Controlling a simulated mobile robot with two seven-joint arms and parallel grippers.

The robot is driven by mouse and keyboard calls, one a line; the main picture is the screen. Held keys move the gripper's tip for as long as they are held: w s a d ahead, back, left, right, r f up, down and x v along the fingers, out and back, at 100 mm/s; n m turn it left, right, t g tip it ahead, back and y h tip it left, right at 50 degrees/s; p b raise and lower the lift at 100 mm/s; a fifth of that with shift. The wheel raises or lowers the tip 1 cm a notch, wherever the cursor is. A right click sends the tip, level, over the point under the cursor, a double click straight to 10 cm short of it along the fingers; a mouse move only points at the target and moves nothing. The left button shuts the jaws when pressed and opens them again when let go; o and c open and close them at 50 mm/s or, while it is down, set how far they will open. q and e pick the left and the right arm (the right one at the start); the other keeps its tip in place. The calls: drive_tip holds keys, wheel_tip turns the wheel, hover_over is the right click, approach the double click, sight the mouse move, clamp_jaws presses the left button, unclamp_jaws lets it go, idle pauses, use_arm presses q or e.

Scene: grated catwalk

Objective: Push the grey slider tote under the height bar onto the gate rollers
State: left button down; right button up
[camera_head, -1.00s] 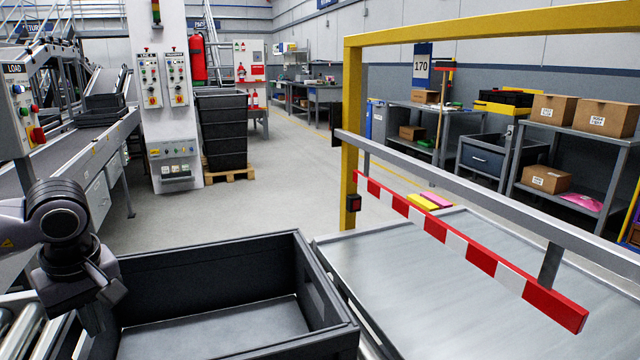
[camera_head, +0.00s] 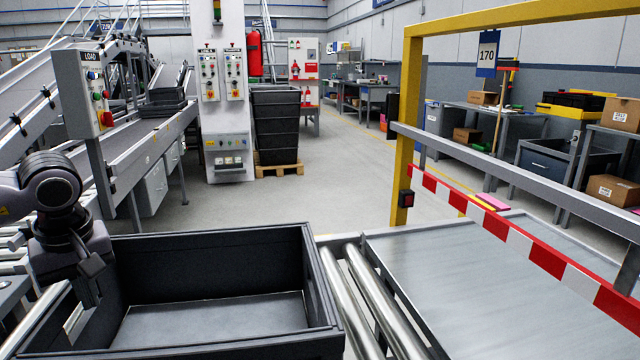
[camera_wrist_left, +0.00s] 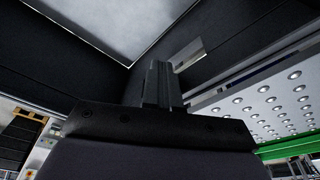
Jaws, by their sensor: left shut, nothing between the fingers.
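The dark grey slider tote (camera_head: 225,242) is open-topped, upright and looks empty. It sits at the bottom centre-left, left of the red-and-white striped height bar (camera_head: 492,224). The bar hangs below a grey rail on a yellow frame, above a flat metal plate (camera_head: 450,262). Bare rollers (camera_head: 362,300) show between tote and plate. My left gripper (camera_head: 90,292) is shut and empty, pointing down at the tote's left end. In the left wrist view its fingers (camera_wrist_left: 157,82) are close against the dark tote wall (camera_wrist_left: 85,55); I cannot tell whether they touch. My right gripper is out of view.
The yellow post (camera_head: 404,140) carries a small dark box with a red face. A conveyor (camera_head: 150,150) with a LOAD control panel (camera_head: 85,92) stands at the left. A stack of black totes (camera_head: 276,125) stands on a pallet behind. The floor beyond the tote is clear.

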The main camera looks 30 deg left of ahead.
use_arm(q)
drive_tip(key=shift+s+a+b, duration=0.7)
drive_tip(key=shift+s+a, duration=0.75)
drive_tip(key=shift+a, duration=0.25)
drive_tip(key=shift+w+d+p, duration=0.45)
drive_tip(key=shift+w+d, duration=0.75)
drive_tip(key=shift+d, duration=0.2)
drive_tip(key=shift+r, duration=0.1)
wheel_tip(320, 180, up, 8)
drive_tip(key=p, duration=0.6)
hover_over(57, 294)
drive_tip(key=w+d, duration=0.1)
drive_tip(key=w, duration=0.2)
drive_tip(key=shift+s+d, duration=0.2)
drive_tip(key=shift+d, duration=0.1)
